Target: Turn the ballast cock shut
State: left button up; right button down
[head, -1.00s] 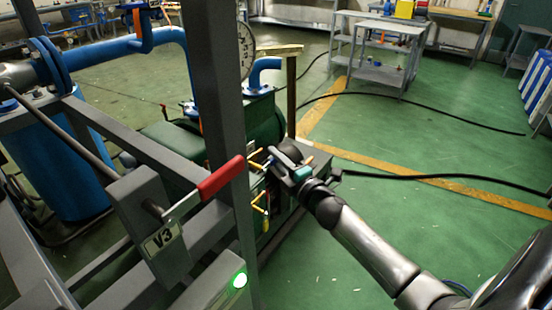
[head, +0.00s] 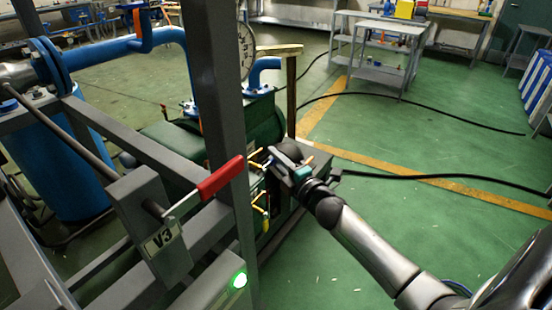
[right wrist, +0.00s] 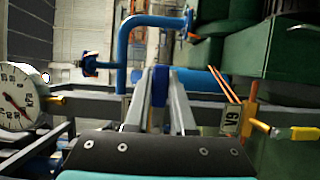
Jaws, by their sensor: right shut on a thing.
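My right gripper (head: 270,158) is at the near side of the green pump (head: 266,118), just right of the grey frame post. In the right wrist view its two grey fingers (right wrist: 161,88) are shut on a narrow blue handle (right wrist: 160,86) between them. It appears to be the ballast cock's handle, but no label on it can be read. In the head view the fingers and wrist mostly hide it. A yellow lever (head: 262,207) hangs just below the gripper. In the right wrist view a yellow lever tagged V9 (right wrist: 290,131) is to the right. My left gripper is not in view.
The grey post (head: 226,130) and the red lever (head: 221,177) at the V3 plate (head: 162,240) stand close left of the gripper. A black hose (head: 440,178) crosses the floor; the green floor at right is mostly clear.

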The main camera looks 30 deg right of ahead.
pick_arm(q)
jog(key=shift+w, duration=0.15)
pick_arm(e)
jog(key=shift+f+m+p, duration=0.1)
jog(key=shift+m+p, duration=0.3)
jog(key=shift+p, duration=0.35)
jog(key=m+p, duration=0.1)
jog(key=g+p, duration=0.1)
jog(key=p, duration=0.1)
jog(key=shift+s+a+f+m, duration=0.1)
jog(key=shift+f+m, duration=0.25)
jog(key=shift+m, duration=0.05)
pick_arm(q)
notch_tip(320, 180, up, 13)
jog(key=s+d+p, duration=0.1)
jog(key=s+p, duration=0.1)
jog(key=p, duration=0.6)
pick_arm(e)
jog(key=s+a+f+m+g+y, duration=0.1)
jog(key=a+f+m+g+y, duration=0.3)
jog(key=m, duration=0.7)
jog(key=shift+s+a+f+y, duration=0.15)
jog(key=shift+s+a+y, duration=0.15)
jog(key=shift+s+y, duration=0.15)
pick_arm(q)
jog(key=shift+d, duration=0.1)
pick_arm(e)
jog(key=shift+a+y, duration=0.1)
jog(key=shift+y, duration=0.15)
